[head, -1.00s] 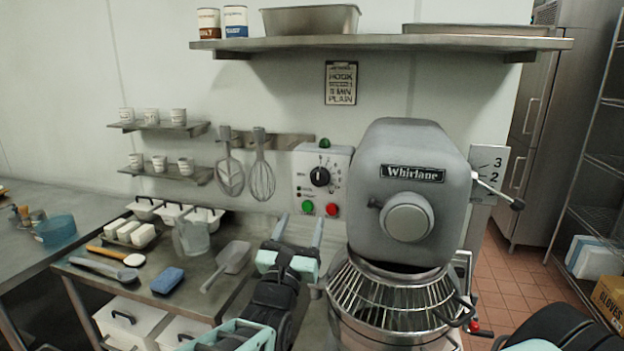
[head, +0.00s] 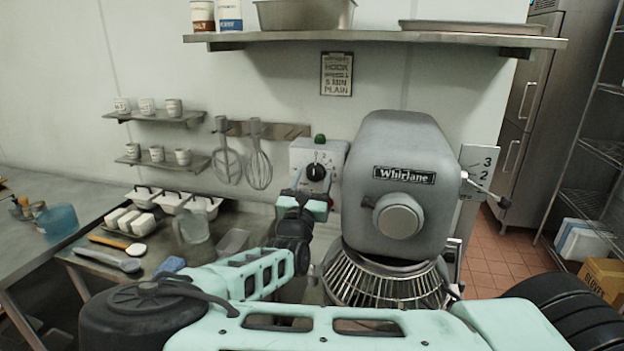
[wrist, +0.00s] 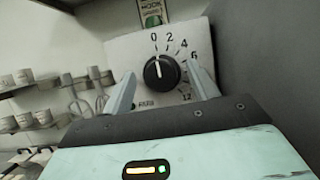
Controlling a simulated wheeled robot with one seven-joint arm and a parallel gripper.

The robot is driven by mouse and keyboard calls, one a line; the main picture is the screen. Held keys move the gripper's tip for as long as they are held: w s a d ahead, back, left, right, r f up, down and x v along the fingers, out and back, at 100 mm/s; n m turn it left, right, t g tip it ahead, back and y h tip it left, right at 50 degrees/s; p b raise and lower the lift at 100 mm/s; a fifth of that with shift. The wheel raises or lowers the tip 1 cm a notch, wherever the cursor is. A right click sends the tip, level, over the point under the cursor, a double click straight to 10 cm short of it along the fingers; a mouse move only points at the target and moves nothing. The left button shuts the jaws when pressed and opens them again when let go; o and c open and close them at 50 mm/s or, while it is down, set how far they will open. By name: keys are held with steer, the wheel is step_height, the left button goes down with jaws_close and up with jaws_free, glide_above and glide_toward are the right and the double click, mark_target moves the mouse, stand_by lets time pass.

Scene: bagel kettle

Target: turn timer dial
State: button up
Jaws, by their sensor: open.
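The timer dial (head: 316,172) is a round black knob with a white pointer line on a light control box (head: 333,160) fixed to the wall. In the wrist view the dial (wrist: 162,71) shows between my two fingers, with its pointer up near the 0 of the printed scale. My gripper (wrist: 163,90) is open, with one finger on each side of the dial. I cannot tell whether the fingers touch it. In the head view my gripper (head: 312,195) is just below the dial, and my arm hides the lower part of the box.
A grey mixer (head: 407,170) with a wire guard (head: 385,285) stands close on the right of the box. A whisk (head: 259,160) and a beater hang on the wall to the left. A small green light (head: 320,138) is on top of the box. A shelf (head: 380,42) runs above.

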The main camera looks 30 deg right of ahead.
steer(key=shift+c, duration=0.3)
steer(key=c, duration=0.9)
steer(key=shift+m+g+h, duration=0.3)
steer(key=shift+m, duration=0.3)
steer(key=m+g+h, duration=0.1)
steer(key=m, duration=0.2)
steer(key=m+g+b, duration=0.1)
steer(key=m, duration=0.2)
steer(key=shift+w+a+m+g+h, duration=0.1)
steer(key=shift+m+g+h, duration=0.3)
steer(key=m+g+b, duration=0.1)
steer(key=m, duration=0.2)
steer(key=m+g+b, duration=0.1)
steer(key=m+g, duration=0.1)
steer(key=m, duration=0.1)
steer(key=shift+a, duration=0.1)
steer(key=m+g+b, duration=0.1)
steer(key=m, duration=0.1)
steer(key=m+b, duration=0.2)
steer(key=m, duration=0.1)
steer(key=shift+g+y, duration=0.3)
steer(key=shift+g, duration=0.1)
steer(key=shift+r+m+g+y+b, duration=0.1)
steer(key=shift+m+g+y+b, duration=0.2)
steer(key=shift+m+b, duration=0.7)
steer(key=shift+r+m+g+y+b, duration=0.1)
steer(key=shift+m+g+y+b, duration=0.15)
steer(key=shift+m+b, duration=0.7)
steer(key=shift+m, duration=0.35)
